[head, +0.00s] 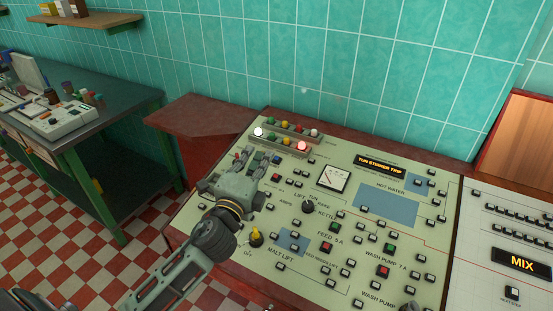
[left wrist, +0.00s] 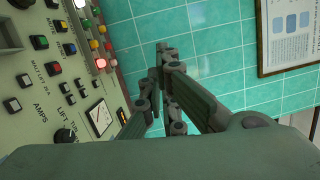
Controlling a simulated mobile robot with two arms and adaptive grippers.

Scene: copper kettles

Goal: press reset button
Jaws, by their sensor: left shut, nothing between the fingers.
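A pale green control panel (head: 345,240) slopes across the middle of the head view, with several small square buttons, knobs and lamps. Small dark buttons (head: 290,171) sit just right of my left gripper (head: 252,153), beneath a row of coloured lamps. My left gripper is shut and empty over the panel's upper left part, and covers some controls there. In the left wrist view its fingers point at the tiled wall, with a red button (left wrist: 56,68) and dark buttons to the left. Contact with a button cannot be seen.
A lit red lamp (head: 302,146) and a lit white lamp (head: 258,131) shine on the panel. A dial meter (head: 332,178) and yellow knob (head: 256,237) are nearby. A dark table (head: 96,128) stands left; a second panel (head: 500,235) adjoins at right. The teal wall is behind.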

